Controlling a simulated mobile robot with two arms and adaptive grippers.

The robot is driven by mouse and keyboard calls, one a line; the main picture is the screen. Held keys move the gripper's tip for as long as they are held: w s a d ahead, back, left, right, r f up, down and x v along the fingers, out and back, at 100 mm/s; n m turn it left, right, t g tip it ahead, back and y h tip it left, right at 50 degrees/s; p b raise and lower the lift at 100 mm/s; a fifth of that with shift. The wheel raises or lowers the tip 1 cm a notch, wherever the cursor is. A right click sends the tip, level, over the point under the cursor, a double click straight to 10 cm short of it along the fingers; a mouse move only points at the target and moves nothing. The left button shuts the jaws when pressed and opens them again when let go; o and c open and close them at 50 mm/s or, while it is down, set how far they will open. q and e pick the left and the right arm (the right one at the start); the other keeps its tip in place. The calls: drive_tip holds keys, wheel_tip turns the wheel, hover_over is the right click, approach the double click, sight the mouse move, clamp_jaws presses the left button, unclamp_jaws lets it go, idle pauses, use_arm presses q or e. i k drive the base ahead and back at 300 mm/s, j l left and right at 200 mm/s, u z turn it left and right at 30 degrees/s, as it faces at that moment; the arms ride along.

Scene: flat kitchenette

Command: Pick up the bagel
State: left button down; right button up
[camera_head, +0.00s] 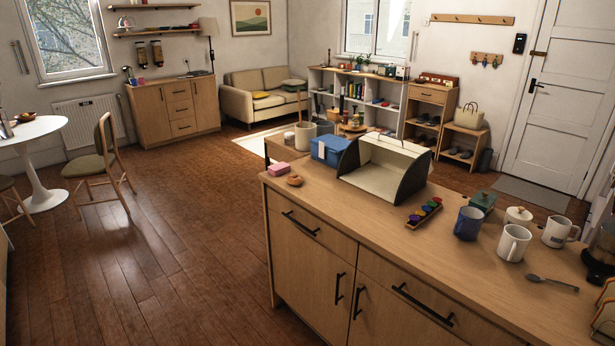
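A small round brown bagel (295,181) lies on the wooden counter top (330,206), near its left end and close to the front edge. A pink block-like item (279,168) sits just behind and to the left of it. The bagel is fully in view and nothing covers it. Neither of my grippers shows in the head view.
An open bread box (385,168) and a blue box (329,150) stand behind the bagel. To the right are a tray of coloured pods (424,212), a blue mug (468,223), a white mug (513,243) and a spoon (552,282). The floor (170,240) left of the counter is clear.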

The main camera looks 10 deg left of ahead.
sight(293, 179)
drive_tip(key=i+u, duration=0.2)
drive_tip(key=i, duration=0.25)
drive_tip(key=i+l+u, duration=0.15)
drive_tip(key=i, duration=0.35)
